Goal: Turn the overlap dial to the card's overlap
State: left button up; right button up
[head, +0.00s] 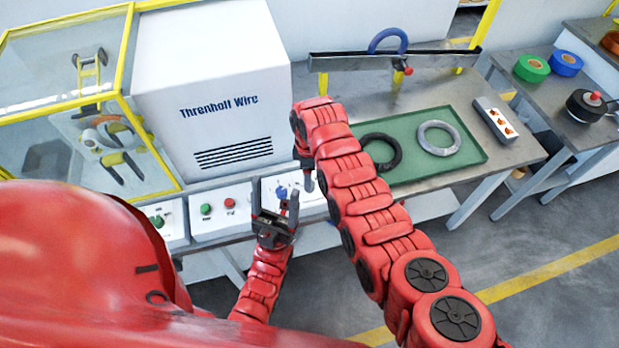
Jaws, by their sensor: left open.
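The control panel (243,221) runs along the front of the white machine. A blue dial (281,191) sits on it, partly covered by my grippers; its pointer and scale are too small to read. My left gripper (275,193) is open and empty, its fingers pointing up in the picture, in front of the blue dial. I cannot tell whether it touches the dial. My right gripper (306,170) hangs at the end of the bent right arm, just beside the dial; its fingers are mostly hidden. I cannot make out a card with an overlap value.
A green button (206,209) and a red button (230,203) sit left of the dial. A green tray (471,165) holds a black and a grey coil. A blue coil (388,40) hangs behind. Tape rolls (531,68) lie on the right table. A yellow-framed enclosure stands left.

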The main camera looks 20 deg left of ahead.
jog(key=shift+f+b, duration=0.5)
jog(key=shift+f, duration=1.5)
grip_shut()
